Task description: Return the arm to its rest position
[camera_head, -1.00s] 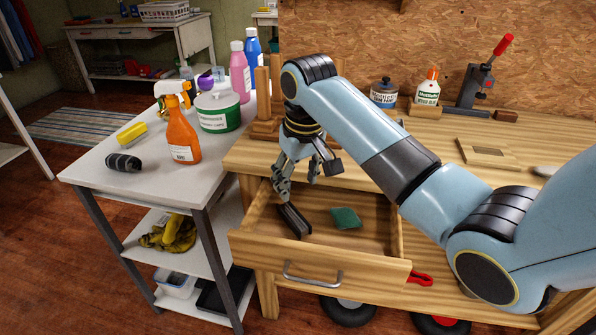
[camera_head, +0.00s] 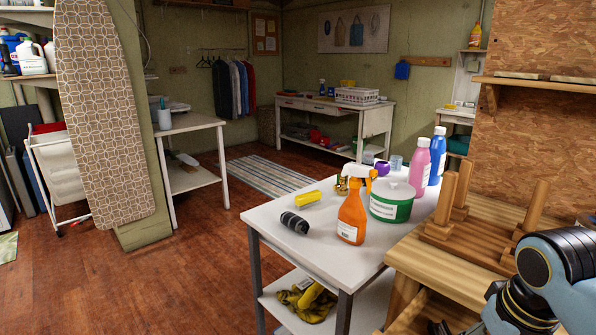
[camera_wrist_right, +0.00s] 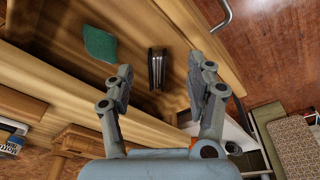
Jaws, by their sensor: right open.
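My right arm (camera_head: 540,285) shows at the lower right corner of the head view, bent down over the open drawer (camera_head: 415,312). In the right wrist view my right gripper (camera_wrist_right: 160,78) is open, with its two fingers apart and nothing between them. Beyond the fingertips, a dark narrow object (camera_wrist_right: 157,68) lies on the drawer floor. A green pad (camera_wrist_right: 100,44) lies in the drawer to its left. The gap between gripper and dark object is hard to judge. My left arm is not in view.
Wooden pegs (camera_head: 455,200) stand on the workbench (camera_head: 440,262) beside my arm.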

